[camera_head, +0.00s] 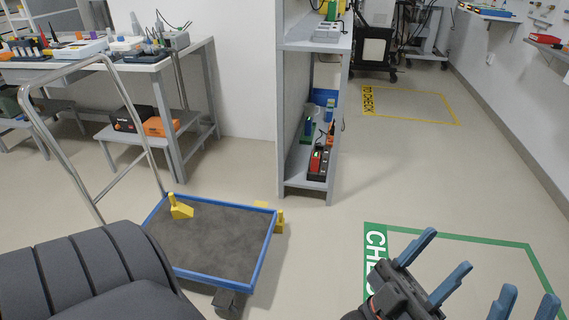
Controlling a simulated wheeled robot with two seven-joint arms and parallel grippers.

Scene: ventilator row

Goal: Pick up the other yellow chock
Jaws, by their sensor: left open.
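One yellow chock (180,207) lies on the grey deck of the blue-rimmed trolley (262,262), near its back left corner. Another yellow chock (279,221) is at the trolley's right side, low by the back right corner; the rim hides part of it. A small yellow patch (262,204) shows just behind the back rim. My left gripper (448,250) is open and empty, with blue fingers apart, well to the right of the trolley. My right gripper (530,294) is at the bottom right, its blue fingers apart and empty; its body is out of frame.
A grey shelf unit (309,184) with devices stands behind the trolley. A workbench (150,65) is at the back left. The trolley's metal handle (85,190) rises at its left. A green-outlined floor area (450,234) lies under my grippers. The floor between trolley and green area is clear.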

